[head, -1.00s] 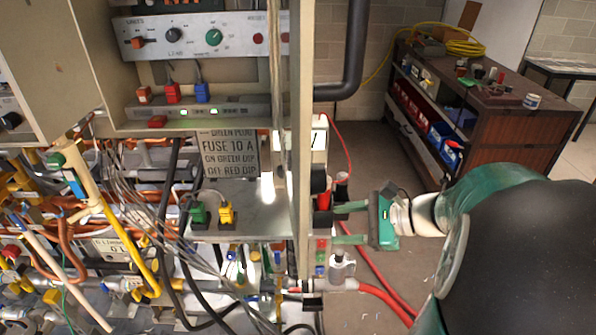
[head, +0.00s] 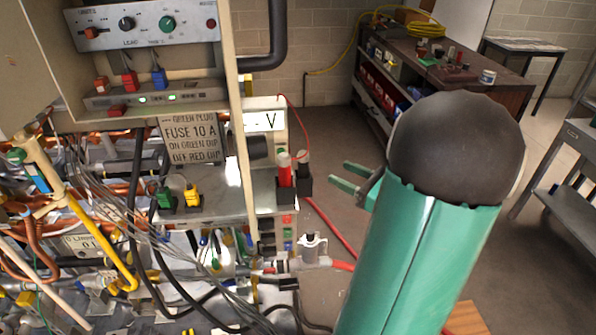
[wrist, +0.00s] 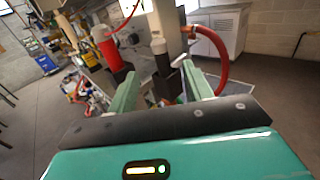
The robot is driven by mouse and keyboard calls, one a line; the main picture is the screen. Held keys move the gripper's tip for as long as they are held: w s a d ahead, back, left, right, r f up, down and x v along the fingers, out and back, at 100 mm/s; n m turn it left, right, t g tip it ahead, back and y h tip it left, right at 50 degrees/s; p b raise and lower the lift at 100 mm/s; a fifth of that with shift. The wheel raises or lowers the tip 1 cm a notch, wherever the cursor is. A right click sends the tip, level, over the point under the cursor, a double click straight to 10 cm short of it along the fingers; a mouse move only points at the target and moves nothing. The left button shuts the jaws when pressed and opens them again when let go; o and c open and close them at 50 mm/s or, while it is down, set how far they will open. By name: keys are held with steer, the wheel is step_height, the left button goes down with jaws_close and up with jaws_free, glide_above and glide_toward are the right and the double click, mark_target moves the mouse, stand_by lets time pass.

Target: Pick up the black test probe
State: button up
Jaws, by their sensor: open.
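The black test probe (head: 304,173) stands upright in a black holder (head: 300,192) at the right edge of the bench panel, just right of the red probe (head: 285,172). My gripper (head: 339,173) is open and empty, to the right of the black probe, with a gap between them. In the wrist view, the black probe (wrist: 161,60) shows beyond and between my two open fingers (wrist: 160,69), and the red probe (wrist: 108,52) is to the left. The probe's lower part is hidden in the holder.
A meter (head: 265,122) showing "V" stands behind the probes, with a thin red lead arching over them. A beige post (head: 234,110) rises to the left. A red hose (head: 330,228) runs below. Open floor (head: 335,135) lies to the right.

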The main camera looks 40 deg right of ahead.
mark_target(308, 159)
steer(key=w, duration=0.4)
steer(key=w+a, duration=0.1)
steer(key=w, duration=0.3)
steer(key=w+a, duration=0.1)
steer(key=w, duration=0.3)
steer(key=shift+w+a+f, duration=0.15)
steer(key=shift+w+a, duration=0.1)
steer(key=shift+w, duration=0.15)
steer(key=c, duration=1.1)
